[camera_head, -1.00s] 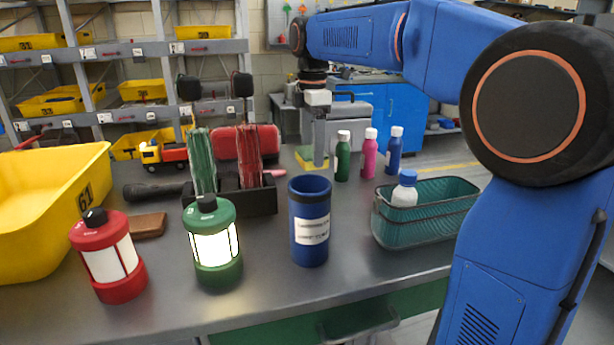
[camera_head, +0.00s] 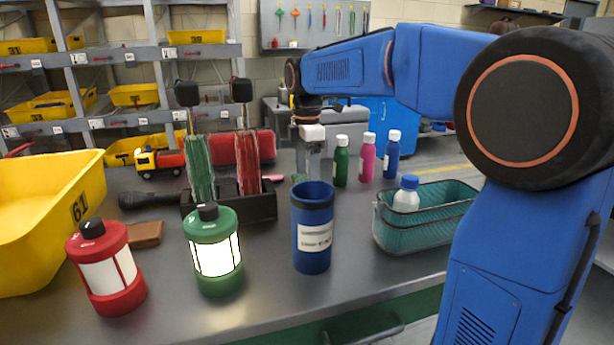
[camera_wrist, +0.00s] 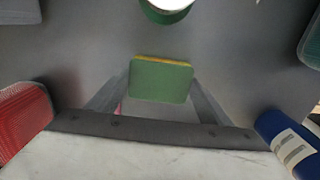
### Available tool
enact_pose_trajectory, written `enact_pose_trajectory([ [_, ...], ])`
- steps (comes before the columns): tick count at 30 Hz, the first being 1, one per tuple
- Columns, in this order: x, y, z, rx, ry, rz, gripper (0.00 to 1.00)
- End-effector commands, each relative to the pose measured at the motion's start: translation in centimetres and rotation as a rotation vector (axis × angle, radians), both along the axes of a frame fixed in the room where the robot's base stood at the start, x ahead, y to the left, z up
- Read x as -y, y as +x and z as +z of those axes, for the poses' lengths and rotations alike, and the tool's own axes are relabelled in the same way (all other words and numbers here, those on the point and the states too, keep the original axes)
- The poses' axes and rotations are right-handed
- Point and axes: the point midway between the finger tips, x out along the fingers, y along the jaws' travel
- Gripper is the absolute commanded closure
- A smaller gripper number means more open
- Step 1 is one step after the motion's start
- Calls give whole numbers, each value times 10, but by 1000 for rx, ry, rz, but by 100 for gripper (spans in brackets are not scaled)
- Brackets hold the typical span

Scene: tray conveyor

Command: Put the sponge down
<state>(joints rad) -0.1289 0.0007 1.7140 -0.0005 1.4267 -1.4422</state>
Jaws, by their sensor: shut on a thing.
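The sponge (camera_wrist: 160,82), green with a yellow layer along one edge, is between the two fingers of my gripper (camera_wrist: 155,90) in the wrist view. My gripper is shut on it. In the head view my gripper (camera_head: 311,160) is low over the table, behind the blue canister. That canister and the holder hide most of the sponge there. I cannot tell whether the sponge touches the table.
On the grey table (camera_head: 280,300), a blue canister (camera_head: 312,262), green lantern (camera_head: 213,275) and red lantern (camera_head: 108,295) stand in front. Several bottles (camera_head: 366,158) and a teal basket (camera_head: 425,235) stand to the right. A dark holder (camera_head: 262,207) with umbrellas is left of my gripper.

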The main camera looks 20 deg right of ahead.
Motion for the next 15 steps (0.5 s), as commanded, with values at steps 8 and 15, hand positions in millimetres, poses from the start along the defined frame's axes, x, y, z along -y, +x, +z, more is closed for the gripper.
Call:
enact_pose_trajectory([
  [8, 0, 0, -1, 0, 0, 0, 8],
  [15, 0, 0, 4, 1, 0, 0, 8],
])
